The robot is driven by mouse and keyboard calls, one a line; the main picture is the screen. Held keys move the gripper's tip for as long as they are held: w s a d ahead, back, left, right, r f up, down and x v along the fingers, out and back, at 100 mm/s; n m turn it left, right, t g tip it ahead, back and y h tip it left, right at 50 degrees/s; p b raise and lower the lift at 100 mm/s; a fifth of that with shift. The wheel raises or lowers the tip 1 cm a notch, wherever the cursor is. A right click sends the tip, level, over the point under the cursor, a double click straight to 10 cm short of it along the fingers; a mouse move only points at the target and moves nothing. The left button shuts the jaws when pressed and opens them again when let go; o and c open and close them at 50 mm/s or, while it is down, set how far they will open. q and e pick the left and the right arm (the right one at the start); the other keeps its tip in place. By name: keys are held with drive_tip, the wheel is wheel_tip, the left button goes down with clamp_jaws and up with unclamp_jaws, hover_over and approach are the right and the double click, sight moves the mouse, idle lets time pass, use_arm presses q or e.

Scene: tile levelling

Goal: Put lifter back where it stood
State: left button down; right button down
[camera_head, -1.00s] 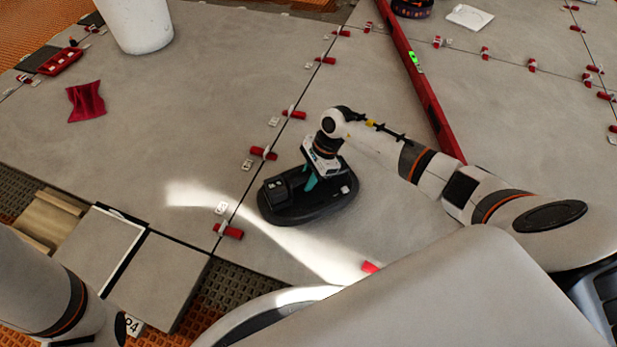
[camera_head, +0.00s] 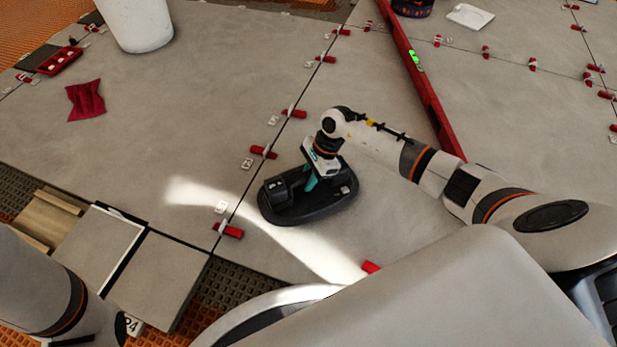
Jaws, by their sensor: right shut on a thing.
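The lifter (camera_head: 325,203) is a black oval plate with a dark block and handle on top. It sits low at the large grey tile (camera_head: 385,235), right of the seam with the red clips; I cannot tell whether it touches the tile. My right gripper (camera_head: 312,181), with teal fingers, is shut on the lifter's handle from above. The gripper partly hides the handle. My left arm shows at the lower left, but its gripper is out of view.
Red wedge clips (camera_head: 229,230) line the tile seams. A long red level (camera_head: 425,90) lies behind my right arm. A white bucket (camera_head: 138,25), a red cloth (camera_head: 86,101) and a red tray (camera_head: 58,61) are at the upper left. Loose tiles (camera_head: 158,278) lie lower left.

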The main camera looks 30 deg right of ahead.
drive_tip(key=shift+w+f, duration=0.1)
drive_tip(key=shift+f, duration=0.15)
idle(0.3)
